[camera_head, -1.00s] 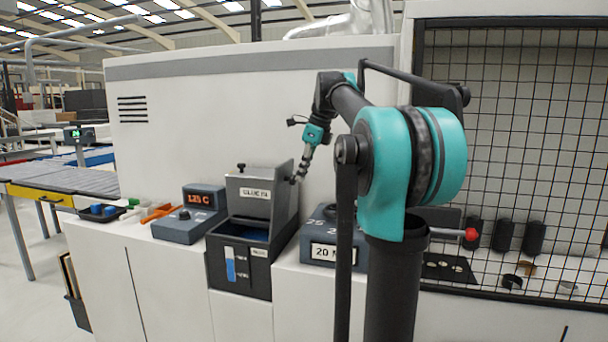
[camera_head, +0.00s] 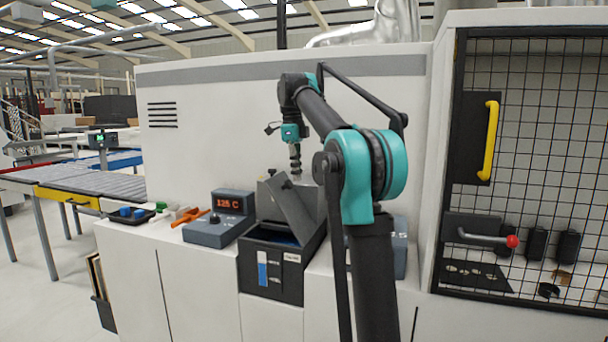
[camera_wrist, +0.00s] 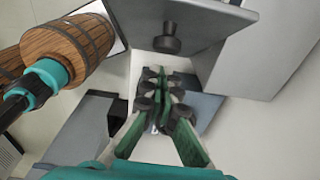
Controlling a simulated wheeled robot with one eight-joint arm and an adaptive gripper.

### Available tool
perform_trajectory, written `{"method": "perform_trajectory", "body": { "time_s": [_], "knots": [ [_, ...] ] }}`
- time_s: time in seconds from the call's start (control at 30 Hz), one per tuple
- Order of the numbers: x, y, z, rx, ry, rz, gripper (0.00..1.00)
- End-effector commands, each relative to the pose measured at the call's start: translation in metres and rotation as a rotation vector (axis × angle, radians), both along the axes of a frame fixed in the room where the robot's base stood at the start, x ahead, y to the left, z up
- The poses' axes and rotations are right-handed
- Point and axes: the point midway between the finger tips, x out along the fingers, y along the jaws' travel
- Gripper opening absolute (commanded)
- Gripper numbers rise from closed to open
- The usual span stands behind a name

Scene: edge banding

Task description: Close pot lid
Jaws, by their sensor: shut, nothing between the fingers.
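The glue pot (camera_head: 268,270) is a dark box with a blue and white label, set in the white counter. Its grey lid (camera_head: 300,210) is tilted, part-way open above the dark opening. In the wrist view the lid (camera_wrist: 205,22) spans the top, with a dark round knob (camera_wrist: 168,42) on its face. My gripper (camera_head: 296,178) is at the upper edge of the lid, seen from the head. In the wrist view my gripper (camera_wrist: 160,92) has its green fingers together and empty, just below the knob. I cannot tell whether it touches the lid.
A control box with a red 125 C display (camera_head: 229,203) stands left of the pot. A grey-blue box (camera_head: 400,250) stands to the right, partly behind my arm. A mesh guard (camera_head: 535,150) with a yellow handle is at right. A wooden barrel (camera_wrist: 68,48) shows in the wrist view.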

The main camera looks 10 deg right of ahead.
Motion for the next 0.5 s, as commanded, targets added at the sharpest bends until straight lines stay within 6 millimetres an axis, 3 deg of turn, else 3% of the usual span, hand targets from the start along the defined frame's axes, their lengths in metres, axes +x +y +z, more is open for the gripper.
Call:
{"method": "perform_trajectory", "body": {
  "time_s": [0.5],
  "knots": [
    [0.049,0.081,-0.049,0.002,0.000,0.003,0.00]
  ]
}}
